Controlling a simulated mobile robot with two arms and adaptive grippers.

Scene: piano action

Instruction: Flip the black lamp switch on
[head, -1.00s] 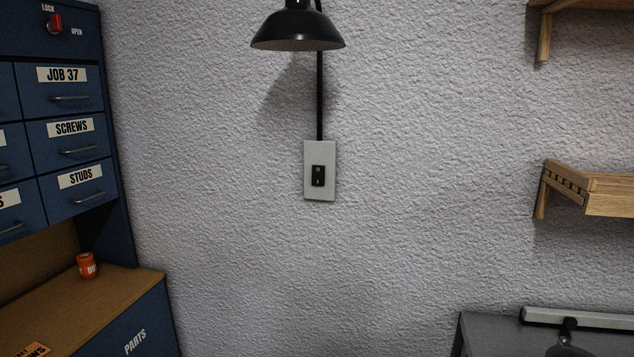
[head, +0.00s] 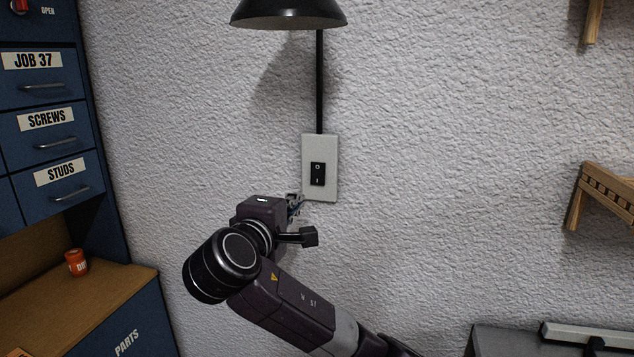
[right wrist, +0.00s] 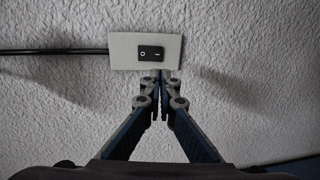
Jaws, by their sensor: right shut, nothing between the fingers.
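The black rocker switch (head: 317,174) is set in a light grey wall plate (head: 332,146), with the O mark above the I mark in the head view. It also shows in the right wrist view (right wrist: 151,53), where the plate lies sideways. The black lamp (head: 290,12) hangs above, with its dark cord running down to the plate. My right gripper (head: 298,200) is at the lower left edge of the plate in the head view. In the right wrist view its fingertips (right wrist: 160,80) are together and empty, just beside the plate's edge and short of the switch. My left gripper is out of view.
A blue drawer cabinet (head: 84,145) stands at the left, with an orange can (head: 76,262) on its wooden counter (head: 110,285). A wooden shelf (head: 605,195) is on the wall at right. A grey surface (head: 500,340) is at lower right. The wall around the plate is clear.

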